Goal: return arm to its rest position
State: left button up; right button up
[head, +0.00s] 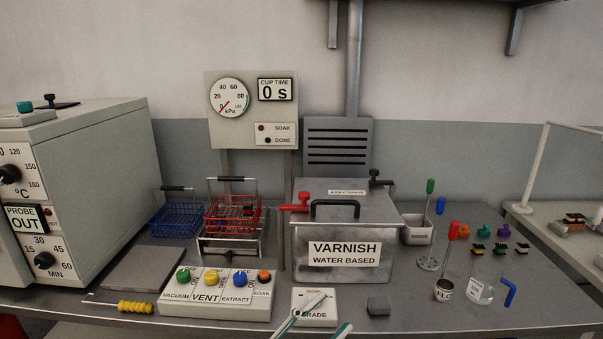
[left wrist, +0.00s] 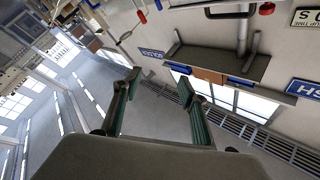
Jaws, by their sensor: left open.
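My left gripper (head: 336,309) shows at the bottom middle of the head view, with only parts of its fingers with teal pads in frame. It is in front of the grade plate (head: 300,298) and partly covers it. In the left wrist view my left gripper (left wrist: 160,82) has its two fingers spread apart, with nothing between them. That view looks across the room toward a wall, windows and floor. The rest of my left arm is out of frame. My right gripper shows in neither view.
A varnish tank (head: 345,240) stands behind the gripper. The button panel (head: 215,293) is to its left. Red (head: 233,214) and blue (head: 178,219) baskets stand farther back.

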pick_arm(q)
jog(key=s+a+f+n+t+y, duration=0.2)
jog(key=a+f+n+y, duration=1.05)
jog(key=f, duration=0.65)
jog(key=s+a+f+n+g+y, duration=0.1)
jog(key=s+a+f+g, duration=0.3)
jog(key=s+a+f, duration=0.8)
notch_tip(320, 180, down, 2)
jog(key=shift+s+a+f+g+y, duration=0.15)
jog(key=shift+s+g+y, duration=0.2)
jog(key=shift+y, duration=0.4)
jog(key=shift+n, duration=0.25)
jog(key=c, duration=0.4)
